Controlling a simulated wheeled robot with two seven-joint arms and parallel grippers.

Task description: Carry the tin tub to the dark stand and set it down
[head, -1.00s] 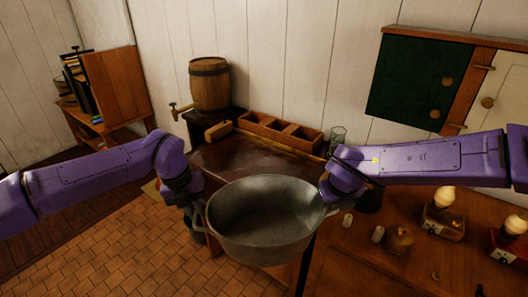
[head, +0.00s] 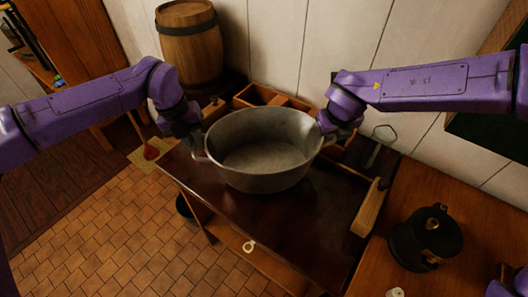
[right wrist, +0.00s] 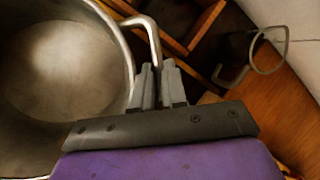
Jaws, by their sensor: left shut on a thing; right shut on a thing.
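The tin tub (head: 262,172), grey and oval with a handle at each end, is upright and empty over the dark stand (head: 300,225). Its underside is hidden, so I cannot tell whether it touches the top. My left gripper (head: 200,152) is shut on the tub's left handle. My right gripper (head: 326,132) is shut on the right handle. In the right wrist view the right gripper's fingers (right wrist: 158,78) close at the bent handle (right wrist: 150,32), beside the tub's rim (right wrist: 126,60).
A wooden barrel (head: 188,55) and a divided wooden box (head: 255,95) stand behind the tub. A black pot (head: 427,238) stands on the right counter. The stand's front is clear.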

